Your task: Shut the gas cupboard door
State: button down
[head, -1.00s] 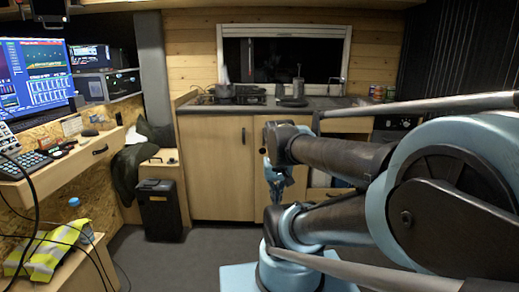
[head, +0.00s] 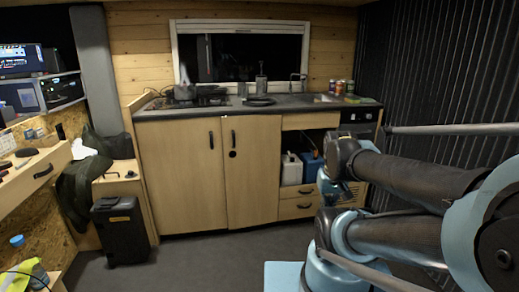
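The kitchen unit has a left wooden door (head: 180,180) and a right wooden door (head: 252,180), side by side. Both look closed, and the right one has a dark round fitting below its handle. A slatted wooden panel (head: 354,196) shows at the lower right, partly hidden by my arm; I cannot tell its angle. No label shows which is the gas cupboard door. My gripper (head: 327,193) hangs at the end of my arm, in front of the unit's drawers and slatted panel. Its fingers are small and dark, so their opening is unclear.
An open compartment holds a white canister (head: 291,168) and a blue canister (head: 312,163), above drawers (head: 298,200). A black case (head: 119,230) stands on the floor at left. The grey floor (head: 200,262) before the doors is clear.

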aim_at(252, 143)
jog(key=z, duration=0.35)
jog(key=k, duration=1.4)
jog(key=u, duration=0.8)
jog(key=i, duration=1.7)
